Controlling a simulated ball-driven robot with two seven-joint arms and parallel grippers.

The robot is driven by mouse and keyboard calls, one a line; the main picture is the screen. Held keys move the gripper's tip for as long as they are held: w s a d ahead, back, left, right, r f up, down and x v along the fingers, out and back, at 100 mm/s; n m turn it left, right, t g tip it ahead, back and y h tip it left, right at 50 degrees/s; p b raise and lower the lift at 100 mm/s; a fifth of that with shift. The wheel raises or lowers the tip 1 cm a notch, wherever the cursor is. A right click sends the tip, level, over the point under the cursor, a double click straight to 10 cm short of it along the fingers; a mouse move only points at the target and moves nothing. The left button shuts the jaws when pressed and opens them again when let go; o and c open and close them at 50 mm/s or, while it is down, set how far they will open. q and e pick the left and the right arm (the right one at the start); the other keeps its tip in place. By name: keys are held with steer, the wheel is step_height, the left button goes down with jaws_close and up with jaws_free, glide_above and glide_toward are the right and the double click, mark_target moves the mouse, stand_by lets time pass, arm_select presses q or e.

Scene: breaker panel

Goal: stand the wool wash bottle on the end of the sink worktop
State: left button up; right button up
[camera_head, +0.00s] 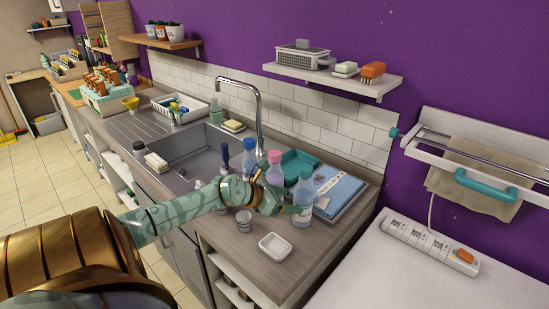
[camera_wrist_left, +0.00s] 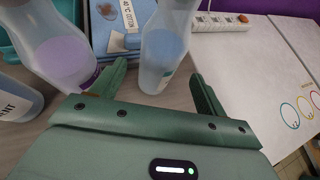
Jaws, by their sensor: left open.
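Three bottles stand on the right end of the sink worktop (camera_head: 240,259). One has a blue cap (camera_head: 249,145), one a pink cap (camera_head: 274,158), and a clear one (camera_head: 305,194) with pale blue liquid stands nearest my left gripper (camera_head: 287,201). I cannot read which is the wool wash. In the wrist view, my left gripper (camera_wrist_left: 159,72) is open, with the pale blue bottle (camera_wrist_left: 163,45) upright between its fingers. The purple-tinted bottle (camera_wrist_left: 66,55) is just outside the left finger. A partly cut-off bottle (camera_wrist_left: 18,100) shows at the left edge. My right gripper is not in view.
A blue folded pile (camera_head: 340,192) and teal tray (camera_head: 301,163) lie behind. The sink (camera_head: 190,150) is left. A white surface with a power strip (camera_head: 430,243) is right.

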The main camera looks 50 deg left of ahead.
arm_select(q)
steer(key=v, duration=0.5)
steer(key=shift+s+a+r+p, duration=0.15)
steer(key=shift+s+p, duration=0.1)
steer(key=shift+p, duration=0.15)
